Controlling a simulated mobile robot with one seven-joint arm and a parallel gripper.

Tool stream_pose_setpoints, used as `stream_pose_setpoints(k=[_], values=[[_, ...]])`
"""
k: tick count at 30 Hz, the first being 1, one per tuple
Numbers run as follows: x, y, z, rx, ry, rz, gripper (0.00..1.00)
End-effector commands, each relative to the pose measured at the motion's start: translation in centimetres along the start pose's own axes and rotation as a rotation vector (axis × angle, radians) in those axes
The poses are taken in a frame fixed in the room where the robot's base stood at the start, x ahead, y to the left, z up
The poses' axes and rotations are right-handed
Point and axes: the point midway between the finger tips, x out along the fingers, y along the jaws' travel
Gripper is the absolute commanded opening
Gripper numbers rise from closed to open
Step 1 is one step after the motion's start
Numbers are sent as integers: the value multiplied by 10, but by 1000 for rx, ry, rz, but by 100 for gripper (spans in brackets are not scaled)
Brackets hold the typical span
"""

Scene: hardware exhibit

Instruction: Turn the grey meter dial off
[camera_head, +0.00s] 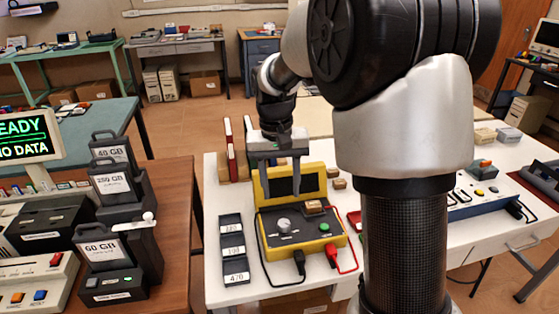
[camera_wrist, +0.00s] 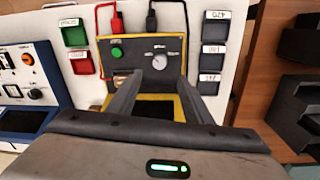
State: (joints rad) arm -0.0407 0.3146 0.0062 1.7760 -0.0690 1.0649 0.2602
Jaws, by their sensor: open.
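The yellow meter (camera_head: 333,241) stands on the white table, with a dark screen (camera_head: 293,186) on its raised back part. Its grey dial (camera_head: 284,225) is on the dark sloped panel, left of a green button (camera_head: 324,227). In the wrist view the dial (camera_wrist: 159,61) shows just beyond my fingertips, with a small pointer on it. My gripper (camera_head: 284,193) is open and empty, pointing down in front of the screen. In the wrist view my gripper (camera_wrist: 161,82) has its two fingers apart, one on each side below the dial. I cannot tell whether they touch the meter.
Black and red probe plugs (camera_head: 300,262) with cables are at the meter's front. A dark strip of numbered trays (camera_head: 233,248) lies to its left. Small wooden blocks (camera_head: 335,178) lie behind. A blue-edged panel (camera_head: 480,195) stands right; the brown desk (camera_head: 183,240) is left.

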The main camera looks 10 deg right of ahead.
Motion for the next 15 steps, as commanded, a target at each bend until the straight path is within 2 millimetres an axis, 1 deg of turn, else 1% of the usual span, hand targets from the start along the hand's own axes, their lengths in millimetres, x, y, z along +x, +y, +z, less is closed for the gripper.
stream_pose_setpoints(k=[1, 3, 6, 10, 15], values=[[-15, 0, -1, 0, 4, -1, 46], [-30, 0, 0, 0, 3, -1, 46], [-46, 0, 0, 0, 2, -1, 46], [-60, 0, 0, 0, 2, -1, 46], [-66, 0, 0, 0, -1, 0, 46]])
